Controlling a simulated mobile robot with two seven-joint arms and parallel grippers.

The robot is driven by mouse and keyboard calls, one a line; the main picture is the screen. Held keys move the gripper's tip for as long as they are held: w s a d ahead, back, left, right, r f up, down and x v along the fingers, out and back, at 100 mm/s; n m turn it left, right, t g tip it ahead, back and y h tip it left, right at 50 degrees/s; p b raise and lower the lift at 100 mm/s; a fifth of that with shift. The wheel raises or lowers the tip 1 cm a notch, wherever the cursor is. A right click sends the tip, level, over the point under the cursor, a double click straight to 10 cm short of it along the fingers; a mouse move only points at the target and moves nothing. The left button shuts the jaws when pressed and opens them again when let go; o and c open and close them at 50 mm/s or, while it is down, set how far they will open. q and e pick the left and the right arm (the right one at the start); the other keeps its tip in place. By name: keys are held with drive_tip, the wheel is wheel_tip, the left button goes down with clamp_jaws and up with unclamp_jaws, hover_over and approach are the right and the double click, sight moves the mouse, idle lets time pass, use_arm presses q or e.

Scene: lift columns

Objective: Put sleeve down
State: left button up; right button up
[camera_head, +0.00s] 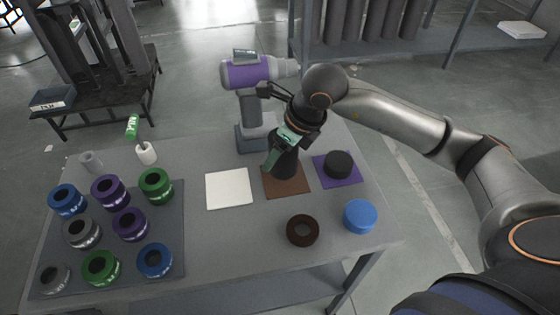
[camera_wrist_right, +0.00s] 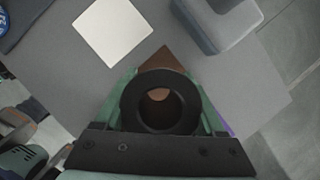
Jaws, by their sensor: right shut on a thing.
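The black sleeve (camera_head: 287,166) is an upright hollow cylinder at the brown square mat (camera_head: 290,190) on the table. My right gripper (camera_head: 284,143), with green fingers, is shut on the sleeve from above. In the right wrist view the sleeve (camera_wrist_right: 131,105) appears as a dark ring between the fingers (camera_wrist_right: 160,105). Brown mat (camera_wrist_right: 158,61) shows beyond the ring and through its hole. I cannot tell whether the sleeve's bottom touches the mat. My left gripper is not in view.
A white square (camera_head: 229,189) lies left of the brown mat. A purple mat (camera_head: 347,180) with a black round piece (camera_head: 338,163) lies right. A brown ring (camera_head: 302,230) and blue disc (camera_head: 360,216) are in front. A purple-grey machine (camera_head: 252,105) stands behind; several coloured rings fill a left tray (camera_head: 176,215).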

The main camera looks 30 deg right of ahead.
sight(280, 163)
drive_tip(key=f, duration=0.3)
drive_tip(key=shift+w+d+f, duration=0.2)
drive_tip(key=shift+d+f, duration=0.1)
drive_tip(key=shift+f, duration=0.05)
drive_tip(key=shift+f, duration=0.2)
drive_tip(key=o, duration=1.5)
